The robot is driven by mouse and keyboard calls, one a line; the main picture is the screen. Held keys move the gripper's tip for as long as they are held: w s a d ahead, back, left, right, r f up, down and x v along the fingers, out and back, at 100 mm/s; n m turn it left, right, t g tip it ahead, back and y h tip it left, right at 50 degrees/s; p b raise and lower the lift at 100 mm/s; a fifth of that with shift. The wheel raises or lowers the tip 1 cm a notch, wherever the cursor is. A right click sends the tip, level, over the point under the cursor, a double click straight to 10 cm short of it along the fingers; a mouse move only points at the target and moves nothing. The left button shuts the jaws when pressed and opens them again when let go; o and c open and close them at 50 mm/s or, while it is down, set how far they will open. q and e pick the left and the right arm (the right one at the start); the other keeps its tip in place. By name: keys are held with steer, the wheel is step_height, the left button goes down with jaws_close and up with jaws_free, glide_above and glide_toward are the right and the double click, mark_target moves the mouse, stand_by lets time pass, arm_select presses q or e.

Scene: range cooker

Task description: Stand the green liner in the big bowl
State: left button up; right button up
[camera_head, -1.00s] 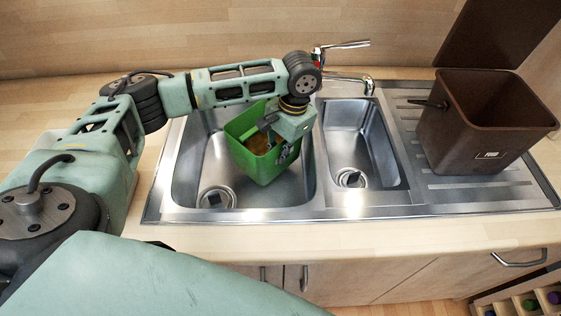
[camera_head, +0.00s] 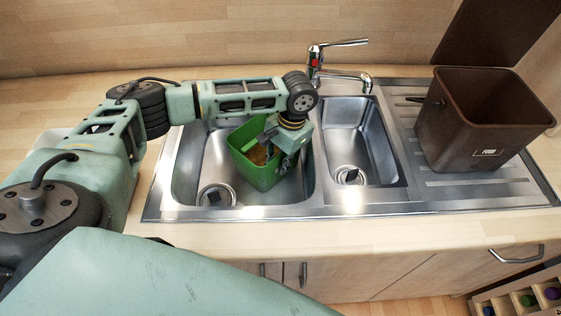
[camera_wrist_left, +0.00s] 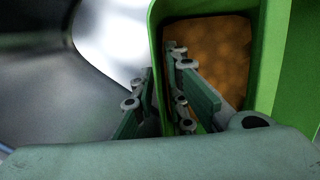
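The green liner (camera_head: 254,168), a square open-topped bin with brown contents (camera_wrist_left: 222,55), is inside the outline of the big left sink bowl (camera_head: 188,175). It looks roughly upright; I cannot tell if its base touches the bowl floor. My left gripper (camera_head: 276,155) reaches down at the liner's right side. In the wrist view, its fingers (camera_wrist_left: 160,92) are on either side of the liner's green wall, one inside and one outside, closed on it. My right gripper is not in view.
A tap (camera_head: 340,75) stands behind the bowls. The small bowl (camera_head: 355,145) to the right is empty apart from its drain. A brown bin (camera_head: 470,130) stands on the drainboard (camera_head: 480,190). A drain (camera_head: 216,197) lies at the big bowl's front left.

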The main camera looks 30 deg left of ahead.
arm_select(q)
steer(key=shift+o, duration=0.6)
steer(key=shift+r, duration=0.15)
step_height(320, 180, up, 12)
steer(key=w+d+b, duration=0.1)
steer(key=shift+w+d, duration=0.15)
steer(key=shift+w, duration=0.15)
steer(key=shift+s, duration=0.1)
